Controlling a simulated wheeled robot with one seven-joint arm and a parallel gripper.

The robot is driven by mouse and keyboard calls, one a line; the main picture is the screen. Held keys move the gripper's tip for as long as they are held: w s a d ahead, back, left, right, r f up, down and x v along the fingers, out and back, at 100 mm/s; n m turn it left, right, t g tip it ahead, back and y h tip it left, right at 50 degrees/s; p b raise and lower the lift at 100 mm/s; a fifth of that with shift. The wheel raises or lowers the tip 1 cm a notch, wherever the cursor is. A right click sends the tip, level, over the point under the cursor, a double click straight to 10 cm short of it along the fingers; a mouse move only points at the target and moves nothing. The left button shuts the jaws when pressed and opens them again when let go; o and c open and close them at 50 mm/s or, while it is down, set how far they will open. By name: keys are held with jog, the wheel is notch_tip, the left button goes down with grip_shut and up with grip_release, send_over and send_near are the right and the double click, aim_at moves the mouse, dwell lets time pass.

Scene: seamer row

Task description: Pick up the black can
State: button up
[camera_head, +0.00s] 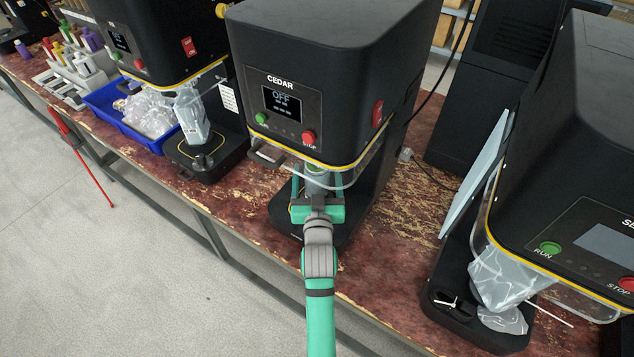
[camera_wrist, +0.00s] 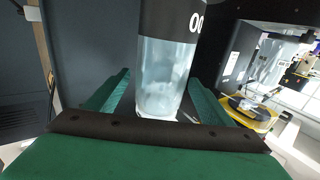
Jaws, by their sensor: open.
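A can (camera_wrist: 165,70) stands upright between the fingers of my gripper in the wrist view. Its upper part is black with white characters, cut off by the top edge, and its lower part is pale and see-through. My gripper (camera_head: 316,186) is open, with one green finger on each side of the can; a contact cannot be made out. In the head view the can (camera_head: 317,179) shows as a small pale shape under the head of the CEDAR machine (camera_head: 300,120), partly hidden by my gripper. No black can shows whole in either view.
The CEDAR machine's display reads OFF, and a clear guard (camera_head: 345,180) hangs near my gripper. Other black machines stand to the left (camera_head: 150,40) and right (camera_head: 570,170), with clear bags at them. A blue bin (camera_head: 103,103) sits at left on the worn table (camera_head: 400,225).

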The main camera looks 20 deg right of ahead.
jog(key=shift+r, duration=0.1)
jog(key=c, duration=1.7)
